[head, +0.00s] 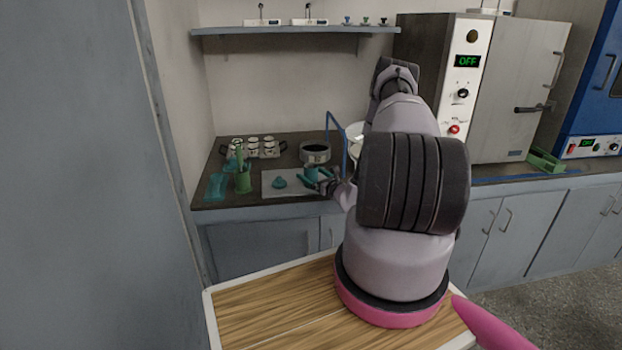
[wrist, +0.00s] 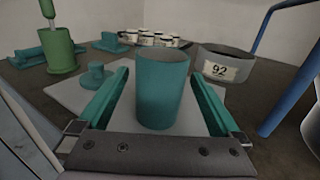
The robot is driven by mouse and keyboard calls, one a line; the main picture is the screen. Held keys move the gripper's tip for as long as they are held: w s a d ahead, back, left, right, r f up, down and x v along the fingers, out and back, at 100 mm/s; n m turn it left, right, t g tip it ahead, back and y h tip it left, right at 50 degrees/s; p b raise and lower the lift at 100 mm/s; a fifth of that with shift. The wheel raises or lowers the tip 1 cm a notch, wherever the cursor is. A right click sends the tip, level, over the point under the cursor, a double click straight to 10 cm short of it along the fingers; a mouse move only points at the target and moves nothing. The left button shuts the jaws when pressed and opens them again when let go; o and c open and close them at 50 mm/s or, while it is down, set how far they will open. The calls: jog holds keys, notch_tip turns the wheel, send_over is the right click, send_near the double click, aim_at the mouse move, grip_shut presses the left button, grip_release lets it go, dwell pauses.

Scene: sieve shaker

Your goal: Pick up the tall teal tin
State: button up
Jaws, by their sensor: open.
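The tall teal tin (wrist: 163,92) stands upright on a pale mat (wrist: 68,92) in the wrist view. In the head view the tin (head: 311,173) is small and partly hidden by my gripper (head: 314,182). My gripper (wrist: 160,106) is open, with one teal finger on each side of the tin. A gap shows between the left finger and the tin; the right finger is close to the tin, and I cannot tell whether it touches.
A small teal lidded piece (wrist: 97,77) lies on the mat to the left. A green holder (wrist: 60,52) stands beyond it. A grey pan marked 92 (wrist: 226,64) is behind right, near a blue post (wrist: 291,70). Several white cups (wrist: 160,38) stand at the back.

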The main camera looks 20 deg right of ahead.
aim_at(315, 169)
jog(key=shift+w, duration=0.3)
jog(key=c, duration=1.5)
jog(key=shift+r, duration=0.15)
notch_tip(315, 169, up, 9)
jog(key=shift+f, duration=3.15)
jog(key=shift+f, duration=0.1)
